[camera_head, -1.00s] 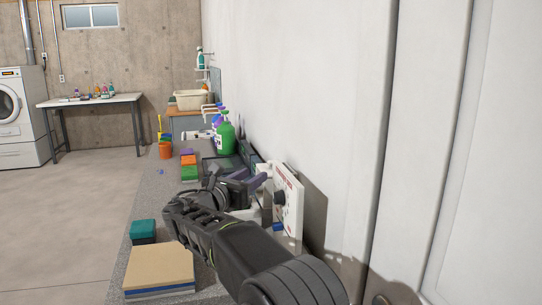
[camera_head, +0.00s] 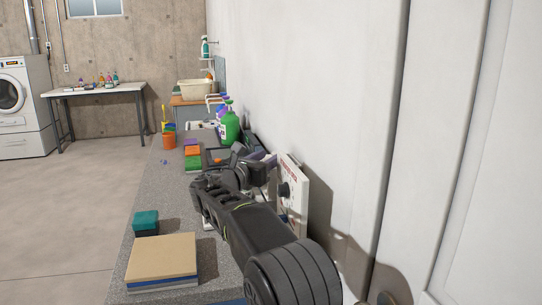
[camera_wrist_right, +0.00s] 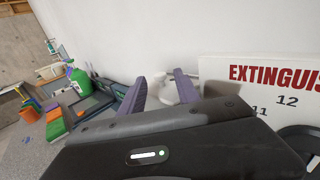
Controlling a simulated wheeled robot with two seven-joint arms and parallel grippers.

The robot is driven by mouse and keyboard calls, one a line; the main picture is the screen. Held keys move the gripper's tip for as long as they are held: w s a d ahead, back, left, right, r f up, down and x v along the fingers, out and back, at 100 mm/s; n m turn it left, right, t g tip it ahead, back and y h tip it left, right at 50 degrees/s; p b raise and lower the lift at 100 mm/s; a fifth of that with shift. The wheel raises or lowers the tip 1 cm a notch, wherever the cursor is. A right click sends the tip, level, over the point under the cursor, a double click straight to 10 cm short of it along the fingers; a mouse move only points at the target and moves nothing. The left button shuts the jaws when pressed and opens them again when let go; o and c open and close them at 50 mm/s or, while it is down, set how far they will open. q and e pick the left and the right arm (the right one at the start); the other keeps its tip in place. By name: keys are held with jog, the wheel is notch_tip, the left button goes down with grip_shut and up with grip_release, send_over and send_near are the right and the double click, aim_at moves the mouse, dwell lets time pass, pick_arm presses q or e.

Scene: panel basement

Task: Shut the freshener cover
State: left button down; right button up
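My right gripper (camera_head: 262,161) reaches over the worktop beside the white wall. In the right wrist view its two purple fingers (camera_wrist_right: 160,82) stand apart, so it is open. A white rounded object (camera_wrist_right: 187,90) shows just beyond and between the fingers, close to the wall; it may be the freshener. I cannot make out its cover or whether the cover is open, and I see no clear contact. In the head view my gripper and arm hide most of that spot. My left gripper is not in view.
A white panel (camera_head: 297,212) with a dark knob stands against the wall, right beside my arm; its "EXTINGUIS" lettering (camera_wrist_right: 274,75) shows in the wrist view. A green bottle (camera_head: 230,127), coloured blocks (camera_head: 192,151) and a beige-topped stack (camera_head: 162,257) are on the worktop. The floor at left is clear.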

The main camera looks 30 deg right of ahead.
jog(key=shift+x, duration=1.05)
jog(key=shift+c, duration=0.2)
grip_shut()
dwell(0.4)
